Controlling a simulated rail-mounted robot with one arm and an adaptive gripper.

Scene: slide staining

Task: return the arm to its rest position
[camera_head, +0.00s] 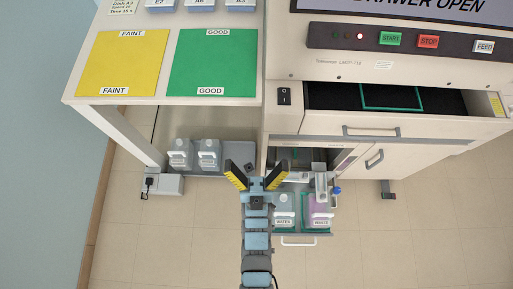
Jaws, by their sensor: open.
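My gripper (257,174) is at the lower middle of the head view, at the end of my blue-grey arm. Its two yellow-and-black fingers are spread wide apart with nothing between them. It appears over the left edge of the open lower drawer (298,242). In the drawer stand a bottle labelled WATER (283,208) and a purple bottle labelled WASTE (319,210). Whether the gripper touches anything below it cannot be told from this one view.
A bench with a yellow FAINT mat (122,62) and a green GOOD mat (213,62) is at upper left. Below it, grey jugs (180,153) stand on a shelf. The machine with START button (390,39) is at upper right; its screen reads DRAWER OPEN. Floor at lower right is clear.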

